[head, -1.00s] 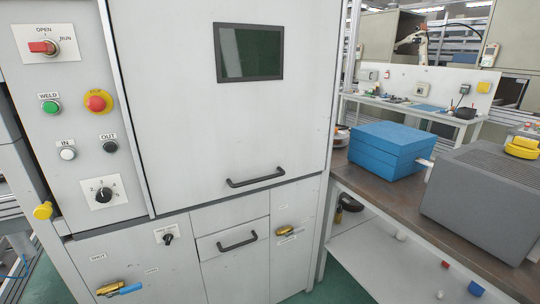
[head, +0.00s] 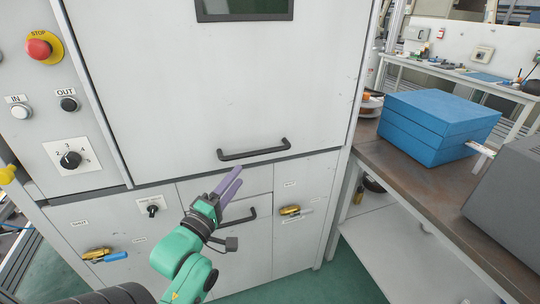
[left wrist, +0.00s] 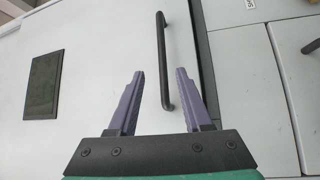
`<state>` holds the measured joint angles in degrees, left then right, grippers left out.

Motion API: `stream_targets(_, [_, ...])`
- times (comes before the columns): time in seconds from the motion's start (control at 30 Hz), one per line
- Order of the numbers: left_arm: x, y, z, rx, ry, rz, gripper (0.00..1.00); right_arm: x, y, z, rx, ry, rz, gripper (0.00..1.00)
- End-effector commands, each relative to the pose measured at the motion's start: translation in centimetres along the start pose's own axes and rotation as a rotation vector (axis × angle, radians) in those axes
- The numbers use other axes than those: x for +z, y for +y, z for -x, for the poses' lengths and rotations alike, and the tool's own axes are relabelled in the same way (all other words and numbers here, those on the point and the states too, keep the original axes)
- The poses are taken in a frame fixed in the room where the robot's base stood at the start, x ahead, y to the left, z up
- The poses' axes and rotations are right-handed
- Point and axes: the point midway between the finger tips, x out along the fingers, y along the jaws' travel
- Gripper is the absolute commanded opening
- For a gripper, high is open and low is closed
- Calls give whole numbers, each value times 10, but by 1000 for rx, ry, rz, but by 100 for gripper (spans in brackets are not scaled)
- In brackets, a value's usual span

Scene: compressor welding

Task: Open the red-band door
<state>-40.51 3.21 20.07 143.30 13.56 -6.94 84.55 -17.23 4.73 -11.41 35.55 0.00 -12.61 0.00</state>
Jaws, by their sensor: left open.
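The large light-grey cabinet door (head: 225,90) is closed and carries a dark window (head: 244,8) and a black bar handle (head: 254,152) near its lower edge. No red band shows on it. My left gripper (head: 236,174) has purple fingers and is open and empty, just below and in front of this handle. In the left wrist view my left gripper (left wrist: 159,73) points at the door, and the handle (left wrist: 163,60) appears between its fingers; the remaining distance is unclear. My right gripper is in neither view.
Below the door are a drawer with a black handle (head: 240,217), partly behind my gripper, and two brass valves (head: 97,254) (head: 290,210). A control panel with a red stop button (head: 38,49) is left. A bench (head: 405,180) with a blue box (head: 437,125) stands right.

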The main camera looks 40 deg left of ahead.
Motion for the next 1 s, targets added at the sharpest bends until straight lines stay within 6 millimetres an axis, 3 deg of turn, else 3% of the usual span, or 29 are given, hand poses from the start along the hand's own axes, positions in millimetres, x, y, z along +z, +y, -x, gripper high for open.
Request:
stream_targets(0.03, [1,-5,-9,10,1,0,50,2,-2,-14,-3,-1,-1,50])
stream_targets(0.2, [1,-7,-34,10,1,-1,50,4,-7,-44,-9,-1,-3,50])
stream_targets(0.37, [1,-4,-62,7,1,-1,50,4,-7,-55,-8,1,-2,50])
stream_targets(0.43, [0,2,-81,1,-2,-2,50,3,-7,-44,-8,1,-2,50])
stream_targets(0.6, [0,0,-112,-1,-1,-2,50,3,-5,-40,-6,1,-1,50])
stream_targets(0.93, [0,-1,-120,-1,-1,-3,50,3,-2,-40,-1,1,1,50])
stream_targets(1.0, [0,-1,-120,-1,-1,-3,23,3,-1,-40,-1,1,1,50])
